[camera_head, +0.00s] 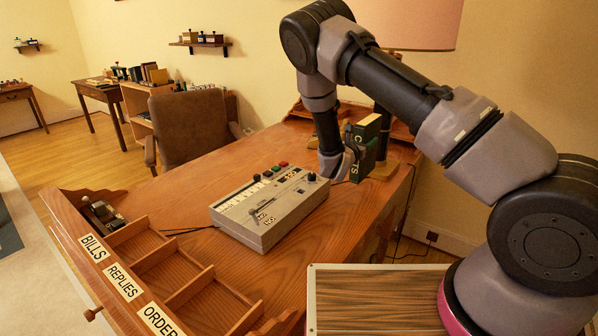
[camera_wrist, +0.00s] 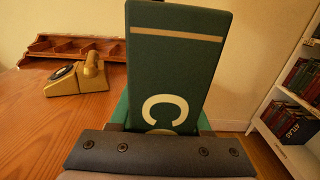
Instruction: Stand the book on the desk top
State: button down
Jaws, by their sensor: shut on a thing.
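The green book (camera_head: 366,150) is near the far right edge of the desk top (camera_head: 185,205), spine lettering facing the head camera and pale page edges at its top. It looks roughly upright. My gripper (camera_head: 347,160) is shut on it from the near left side and hides part of the spine. In the wrist view the green cover (camera_wrist: 178,65), with a tan band and a cream letter C, rises beyond the dark gripper bar (camera_wrist: 160,152). The book's lower end is hidden there, and I cannot tell whether it touches the desk.
A grey button console (camera_head: 270,205) stands mid-desk. Labelled compartments (camera_head: 165,270) line the near left edge. A tan telephone (camera_wrist: 80,78) and a wooden organizer (camera_wrist: 70,45) are at the back. A lamp (camera_head: 410,22) stands behind my arm. A white bookcase (camera_wrist: 290,100) is at right.

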aim_at(363, 164)
jog(key=f, duration=0.5)
jog(key=shift+w+a+f, duration=0.1)
jog(key=shift+w+f, duration=0.1)
jog(key=shift+f, duration=2.05)
jog(key=shift+c, duration=1.8)
grip_release()
jog(key=shift+s+f, duration=0.1)
jog(key=shift+f, duration=0.05)
jog(key=v, duration=1.2)
